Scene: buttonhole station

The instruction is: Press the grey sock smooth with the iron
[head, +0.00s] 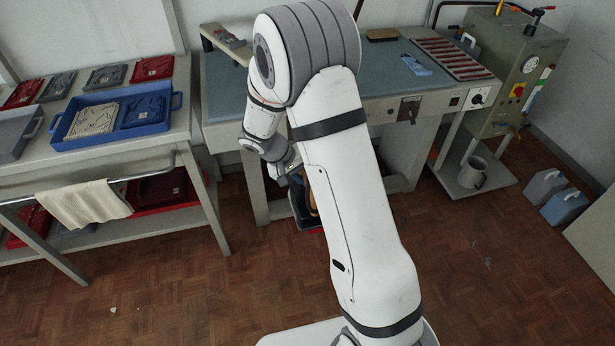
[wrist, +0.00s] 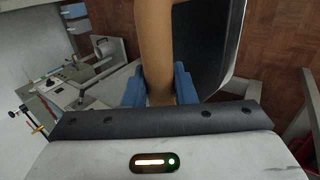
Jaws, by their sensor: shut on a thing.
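My gripper (wrist: 160,88) is shut on a smooth tan bar, which looks like the handle of the iron (wrist: 156,45). Its blue fingers sit on both sides of the bar. A dark body with a pale rim (wrist: 208,40) lies beside the bar in the wrist view; I cannot tell whether it belongs to the iron. In the head view my gripper (head: 296,176) hangs low in front of the workbench, above the floor, with a tan and dark shape (head: 312,207) below it, partly hidden by my arm. I cannot make out the grey sock in either view.
The workbench (head: 225,85) has a blue-grey top, a blue tool (head: 416,65) and a rack of red strips (head: 452,58). A left table holds a blue tray (head: 70,143) of folded cloths; a cream towel (head: 90,203) hangs on its rail. Open floor lies in front.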

